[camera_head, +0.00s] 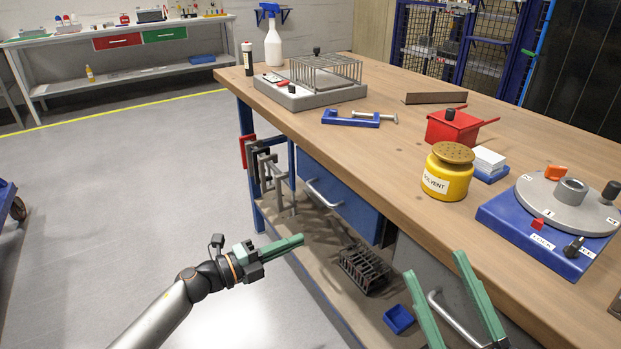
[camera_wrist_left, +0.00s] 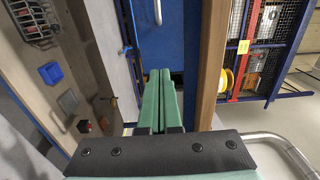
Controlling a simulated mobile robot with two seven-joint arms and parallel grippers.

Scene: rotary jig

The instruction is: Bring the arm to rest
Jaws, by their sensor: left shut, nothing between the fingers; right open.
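My left gripper (camera_head: 300,240) has green fingers and is shut and empty. It hangs in the air in front of the workbench, below the level of its top. In the left wrist view its closed fingers (camera_wrist_left: 158,75) lie side by side, pointing towards the blue drawer front. My right gripper (camera_head: 462,285) shows at the bottom right of the head view, with its two green fingers spread wide and nothing between them. It is in front of the bench edge, and most of the right arm is out of view. The rotary jig (camera_head: 570,204), a grey disc on a blue base, sits on the bench at the right.
The wooden workbench (camera_head: 400,165) holds a yellow solvent can (camera_head: 447,172), a red box (camera_head: 455,127), a blue clamp (camera_head: 350,119) and a grey unit with a wire rack (camera_head: 311,85). A wire basket (camera_head: 364,268) and blue bin (camera_head: 398,319) are on the lower shelf. Open floor lies left.

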